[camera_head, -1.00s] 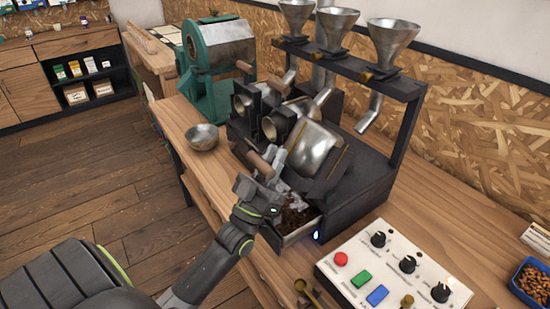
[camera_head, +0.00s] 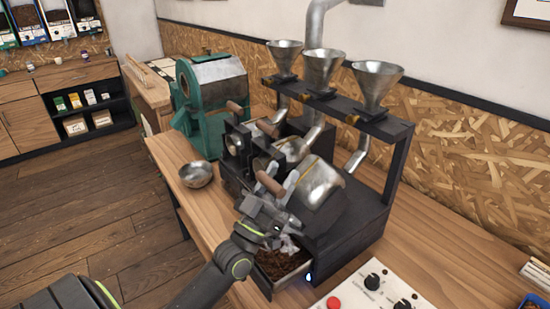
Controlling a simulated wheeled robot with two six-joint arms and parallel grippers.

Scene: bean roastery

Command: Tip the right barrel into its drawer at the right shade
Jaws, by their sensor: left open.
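The right barrel (camera_head: 320,184) is the nearest of three metal barrels in the dark roaster stand. It leans back with its wooden handle (camera_head: 269,184) raised toward me. Its drawer (camera_head: 264,283) is pulled out below and holds dark brown beans (camera_head: 282,264). My left gripper (camera_head: 284,192) is open beside the handle and in front of the barrel, above the drawer. I cannot tell whether it touches the handle. The gripper hides the barrel's mouth and part of the drawer's back. My right gripper is not in view.
A control panel (camera_head: 345,296) with a red button and knobs lies at the front right. Three funnels (camera_head: 376,86) stand on the rack above. A metal bowl (camera_head: 196,175) sits on the bench at left, before a teal roaster (camera_head: 212,108).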

